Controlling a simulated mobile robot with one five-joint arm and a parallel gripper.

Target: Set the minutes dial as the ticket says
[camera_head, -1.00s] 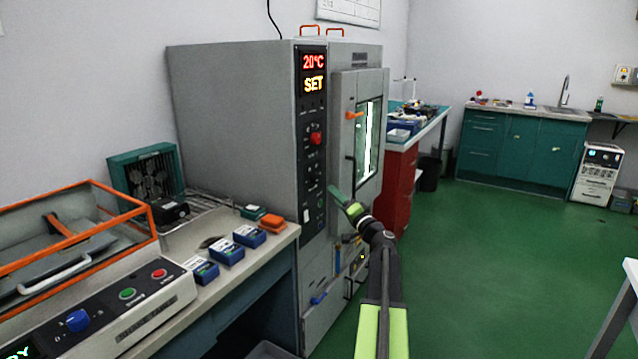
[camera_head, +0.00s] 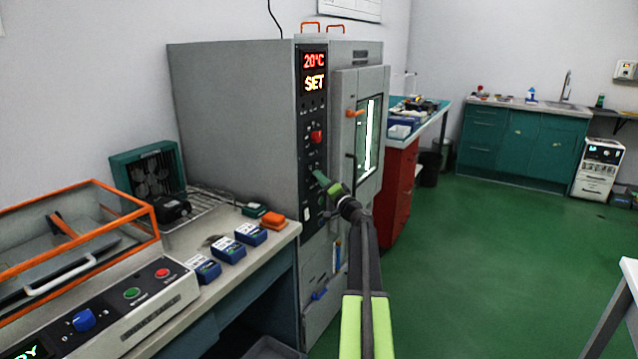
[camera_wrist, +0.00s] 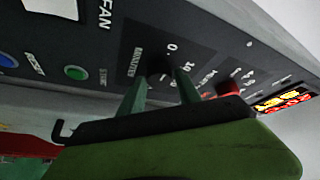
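The tall grey oven cabinet (camera_head: 235,130) has a dark control panel with a lit display (camera_head: 314,72) reading 20°C and SET. A red knob (camera_head: 317,136) sits below the display; it also shows in the wrist view (camera_wrist: 229,87). In the wrist view, the black minutes dial (camera_wrist: 160,63) is beside the MINUTES label, with 0 and 10 marks to its right. My gripper (camera_head: 322,180) is at the panel below the red knob. Its green fingers (camera_wrist: 160,82) are apart, one on each side of the dial; contact is unclear. No readable ticket shows.
A green button (camera_wrist: 76,73) and a blue one (camera_wrist: 35,63) lie left of the dial. A bench (camera_head: 225,275) with several blue boxes stands at left. Green floor (camera_head: 480,260) is clear at right.

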